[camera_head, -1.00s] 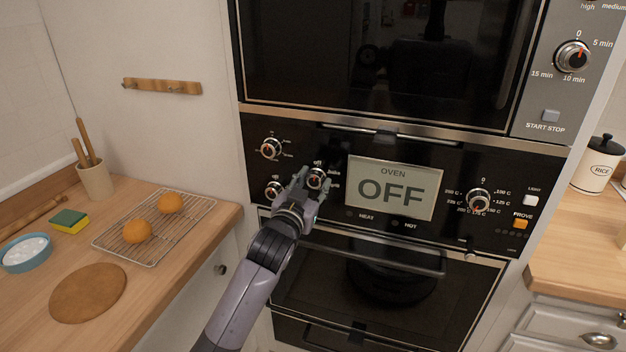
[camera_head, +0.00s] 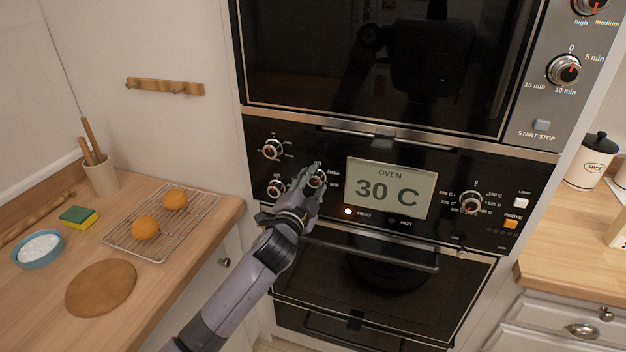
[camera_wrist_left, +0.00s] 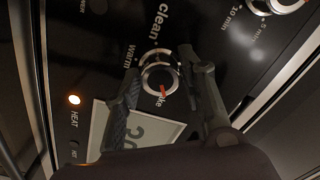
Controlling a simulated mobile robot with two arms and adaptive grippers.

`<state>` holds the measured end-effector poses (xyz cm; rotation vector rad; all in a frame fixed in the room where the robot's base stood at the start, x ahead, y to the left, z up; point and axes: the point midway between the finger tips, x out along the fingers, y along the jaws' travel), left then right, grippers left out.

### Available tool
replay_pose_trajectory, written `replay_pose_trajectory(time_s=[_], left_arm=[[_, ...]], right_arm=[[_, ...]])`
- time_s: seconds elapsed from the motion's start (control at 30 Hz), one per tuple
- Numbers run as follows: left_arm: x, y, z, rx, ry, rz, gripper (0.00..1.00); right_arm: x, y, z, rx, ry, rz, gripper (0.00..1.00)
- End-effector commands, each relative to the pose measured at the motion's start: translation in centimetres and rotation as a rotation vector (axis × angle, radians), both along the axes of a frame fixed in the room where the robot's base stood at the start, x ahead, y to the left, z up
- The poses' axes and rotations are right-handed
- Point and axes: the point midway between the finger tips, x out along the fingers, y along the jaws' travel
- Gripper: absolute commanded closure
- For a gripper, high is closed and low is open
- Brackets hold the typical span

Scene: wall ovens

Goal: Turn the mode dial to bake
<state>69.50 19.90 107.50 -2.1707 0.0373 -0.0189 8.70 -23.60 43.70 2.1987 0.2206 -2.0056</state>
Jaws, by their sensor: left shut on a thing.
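The mode dial (camera_head: 317,178) is a silver knob on the black oven panel, left of the display. In the left wrist view the dial (camera_wrist_left: 159,79) carries a red mark that points down the picture, toward the partly hidden label ending in "ke". The labels "warm" and "clean" show beside it. My left gripper (camera_head: 314,178) is shut on the dial; its fingers (camera_wrist_left: 163,80) lie on both sides of the knob. The oven display (camera_head: 388,189) reads "30 C", and the HEAT lamp (camera_head: 348,211) is lit. My right gripper is not in view.
Two more knobs (camera_head: 272,149) (camera_head: 276,187) sit left of the dial. A temperature dial (camera_head: 470,203) is right of the display. An oven door handle (camera_head: 370,250) runs below the panel. The left counter holds a cooling rack (camera_head: 187,232) with two oranges.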

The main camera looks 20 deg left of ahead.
Motion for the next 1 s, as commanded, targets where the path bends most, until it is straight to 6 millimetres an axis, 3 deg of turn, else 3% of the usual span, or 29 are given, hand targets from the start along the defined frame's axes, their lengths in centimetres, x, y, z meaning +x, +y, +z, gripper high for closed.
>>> replay_pose_trajectory(time_s=[0.7, 0.73, 1.0], left_arm=[[0.02, 0.01, 0.15, 0.078, -0.006, 0.0, 0.91], [0.02, 0.0, 0.17, 0.078, -0.006, 0.0, 0.62], [0.01, 0.0, 0.09, 0.077, -0.005, 0.0, 0.44]], right_arm=[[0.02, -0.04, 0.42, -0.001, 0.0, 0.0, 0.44], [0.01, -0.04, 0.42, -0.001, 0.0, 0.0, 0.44], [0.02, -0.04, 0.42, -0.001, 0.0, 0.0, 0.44]])
